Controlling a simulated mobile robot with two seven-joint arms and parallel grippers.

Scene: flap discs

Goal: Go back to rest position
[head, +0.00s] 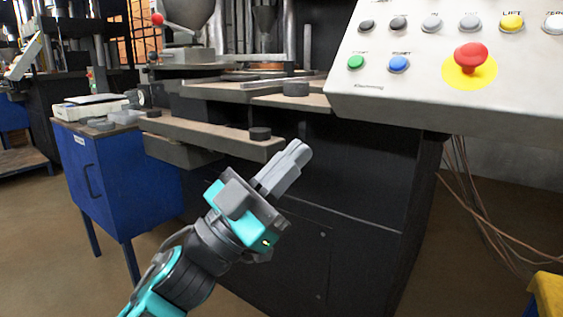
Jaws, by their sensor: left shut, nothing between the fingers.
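My left gripper (295,153) is in the middle of the head view, with its arm coming in from the lower left. Its grey fingers are together, with nothing between them. It points up and to the right, in front of the dark machine body (345,180). In the picture its fingertips are just right of the end of a brown ledge (215,137) that has a small black disc (260,133) on it. I cannot tell the depth gap between them. My right gripper is not in the head view.
A control panel (440,90) with coloured buttons and a red emergency knob (471,57) hangs at upper right. A blue cabinet (115,180) with a scale (90,106) on top stands left. Cables (475,200) hang at right. A yellow object (548,297) is at lower right.

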